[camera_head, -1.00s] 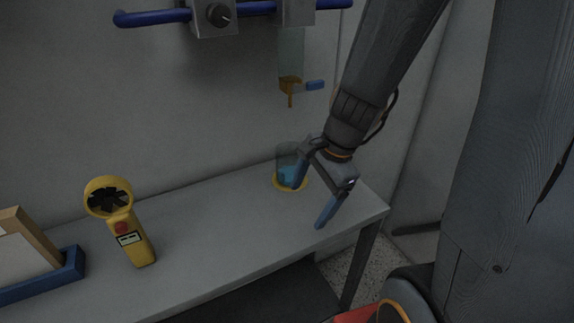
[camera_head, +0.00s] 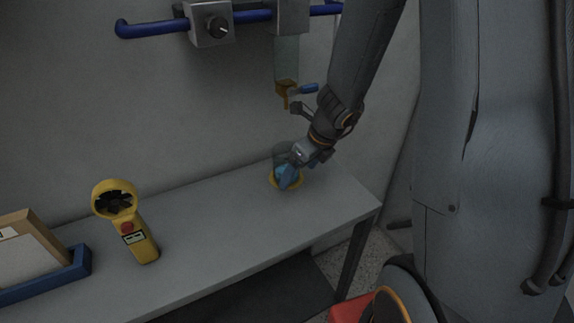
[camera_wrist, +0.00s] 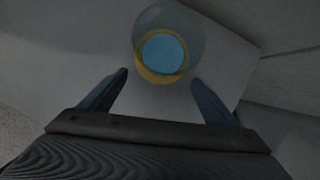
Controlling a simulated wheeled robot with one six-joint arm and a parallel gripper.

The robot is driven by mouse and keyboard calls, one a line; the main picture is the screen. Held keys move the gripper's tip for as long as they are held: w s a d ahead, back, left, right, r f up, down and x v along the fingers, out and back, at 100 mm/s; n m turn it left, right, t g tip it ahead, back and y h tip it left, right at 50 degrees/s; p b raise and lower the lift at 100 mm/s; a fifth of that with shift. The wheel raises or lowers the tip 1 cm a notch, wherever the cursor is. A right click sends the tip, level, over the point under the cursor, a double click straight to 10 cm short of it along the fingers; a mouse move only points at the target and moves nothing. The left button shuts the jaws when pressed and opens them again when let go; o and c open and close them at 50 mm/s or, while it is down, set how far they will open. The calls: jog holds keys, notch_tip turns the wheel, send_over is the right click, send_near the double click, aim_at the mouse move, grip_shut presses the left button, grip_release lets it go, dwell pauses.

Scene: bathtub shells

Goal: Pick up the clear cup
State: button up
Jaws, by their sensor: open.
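The clear cup (camera_head: 280,154) holds blue liquid and stands upright on a yellow ring (camera_head: 272,182) at the right end of the grey table. In the wrist view the cup (camera_wrist: 188,28) is seen from above, just beyond the fingertips and centred a little right of the gap's middle. My gripper (camera_wrist: 159,78) is open, with its two blue fingers apart and nothing between them. In the head view my gripper (camera_head: 298,172) overlaps the right side of the cup, and its fingers partly hide the cup's lower part. I cannot tell whether they touch.
A dispenser with an amber spout (camera_head: 286,91) and blue lever hangs on the wall above the cup. A yellow handheld meter (camera_head: 142,247) stands left on the table (camera_head: 215,240). A blue holder (camera_head: 77,262) with a board is further left. The table between is clear.

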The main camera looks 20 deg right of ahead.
jog(key=w, duration=0.1)
jog(key=w+a+p, duration=0.1)
jog(key=w, duration=0.1)
jog(key=w+a+p, duration=0.1)
jog(key=shift+w+a+f, duration=0.15)
jog(key=shift+w+a, duration=0.05)
jog(key=shift+a, duration=0.05)
jog(key=shift+w+f, duration=0.15)
jog(key=shift+f, duration=0.3)
jog(key=c, duration=1.1)
